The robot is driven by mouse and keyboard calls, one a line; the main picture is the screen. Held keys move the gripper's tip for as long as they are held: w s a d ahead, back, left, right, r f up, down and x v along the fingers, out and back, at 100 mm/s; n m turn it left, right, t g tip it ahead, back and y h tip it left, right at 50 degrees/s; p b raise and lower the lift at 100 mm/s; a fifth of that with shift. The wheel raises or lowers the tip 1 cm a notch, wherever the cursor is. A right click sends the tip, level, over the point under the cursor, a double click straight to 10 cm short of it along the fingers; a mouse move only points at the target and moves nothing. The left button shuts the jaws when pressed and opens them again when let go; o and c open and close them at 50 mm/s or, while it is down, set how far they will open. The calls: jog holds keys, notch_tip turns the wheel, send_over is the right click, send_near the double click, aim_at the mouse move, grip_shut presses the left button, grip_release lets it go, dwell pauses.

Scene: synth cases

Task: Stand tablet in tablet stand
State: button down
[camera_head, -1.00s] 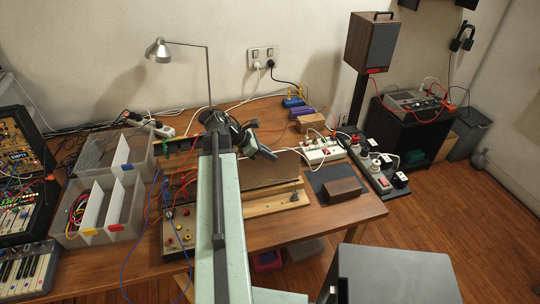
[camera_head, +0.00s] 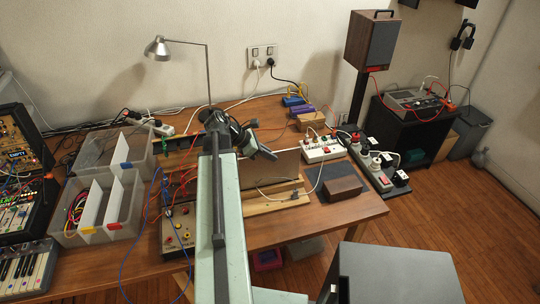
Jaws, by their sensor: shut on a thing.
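The tablet looks like a thin, flat brownish panel (camera_head: 282,168). My gripper (camera_head: 262,151) is shut on it near its top edge and holds it steeply tilted or upright, above and behind a light wooden ledge. A dark brown block (camera_head: 342,187), apparently the tablet stand, sits on a dark mat to the right of the tablet, apart from it. Any slot in the block is too small to make out. My arm hides the tablet's left part.
A light wooden ledge (camera_head: 262,206) with a small dark fitting lies in front of the tablet. A white power strip (camera_head: 322,149) stands behind the mat, its white cable looping down beside the tablet. Divided grey bins (camera_head: 98,235) fill the left. Bare table shows in front of the block.

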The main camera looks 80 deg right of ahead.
jog(key=shift+f+b, duration=1.9)
jog(key=shift+f, duration=0.1)
jog(key=c, duration=1.5)
grip_release()
jog(key=p+v, duration=0.2)
jog(key=v, duration=0.1)
jog(key=p+v, duration=0.3)
jog(key=v, duration=0.1)
jog(key=shift+r+p, duration=0.35)
jog(key=shift+r, duration=0.1)
jog(key=shift+w+a, duration=0.1)
jog(key=shift+w, duration=0.1)
jog(key=shift+f, duration=0.1)
